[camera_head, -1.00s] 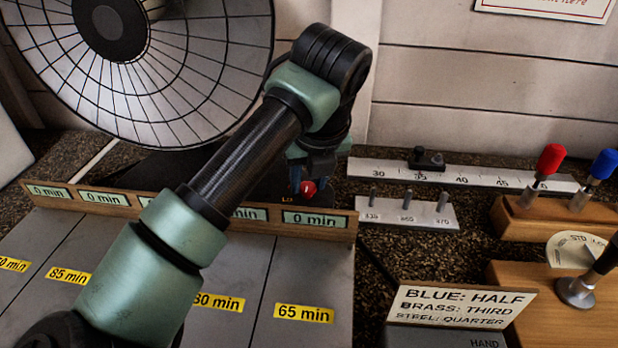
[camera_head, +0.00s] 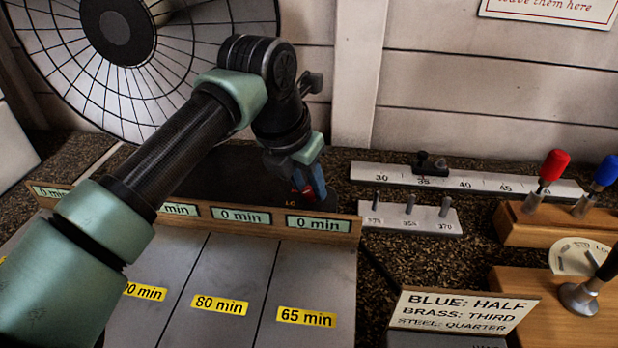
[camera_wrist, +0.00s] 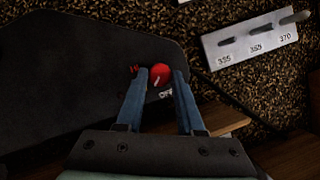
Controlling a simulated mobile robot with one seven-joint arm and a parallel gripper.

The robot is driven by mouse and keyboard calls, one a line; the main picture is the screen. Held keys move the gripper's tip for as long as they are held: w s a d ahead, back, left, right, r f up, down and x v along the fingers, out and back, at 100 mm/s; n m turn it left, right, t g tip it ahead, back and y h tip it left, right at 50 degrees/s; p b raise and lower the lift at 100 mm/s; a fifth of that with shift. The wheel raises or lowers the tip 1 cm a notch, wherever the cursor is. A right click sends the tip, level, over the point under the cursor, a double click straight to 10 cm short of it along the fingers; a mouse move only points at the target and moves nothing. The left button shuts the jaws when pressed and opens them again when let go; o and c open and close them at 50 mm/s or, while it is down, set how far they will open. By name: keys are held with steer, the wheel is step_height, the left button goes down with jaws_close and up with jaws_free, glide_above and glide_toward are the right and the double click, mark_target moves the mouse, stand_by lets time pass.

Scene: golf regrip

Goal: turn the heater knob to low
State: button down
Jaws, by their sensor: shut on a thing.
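The red heater knob (camera_wrist: 161,76) sits on the heater's dark base plate (camera_wrist: 70,85), between my two blue fingers. My gripper (camera_wrist: 158,73) is shut on it, with a finger on each side. A short pale line shows on the knob, slanting in the wrist view. Red lettering is by the left fingertip, and white lettering that looks like "OFF" is just below the knob. In the head view the knob (camera_head: 308,191) is mostly hidden by my fingers, with "LO" lettering just left of it. The heater's round wire grille (camera_head: 110,75) stands behind my arm.
A wooden rail with "0 min" displays (camera_head: 319,224) runs close in front of the knob. A grey block with pegs (camera_head: 430,226) and a ruler bar (camera_head: 500,181) lie to the right. Red- and blue-handled tools (camera_head: 555,167) stand farther right.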

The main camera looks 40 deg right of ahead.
steer(key=shift+w+r+m+g+p, duration=0.15)
steer(key=shift+m+g+p, duration=0.3)
steer(key=shift+m, duration=0.65)
steer(key=c, duration=0.5)
jaws_free()
steer(key=shift+c, duration=0.2)
steer(key=shift+f, duration=0.2)
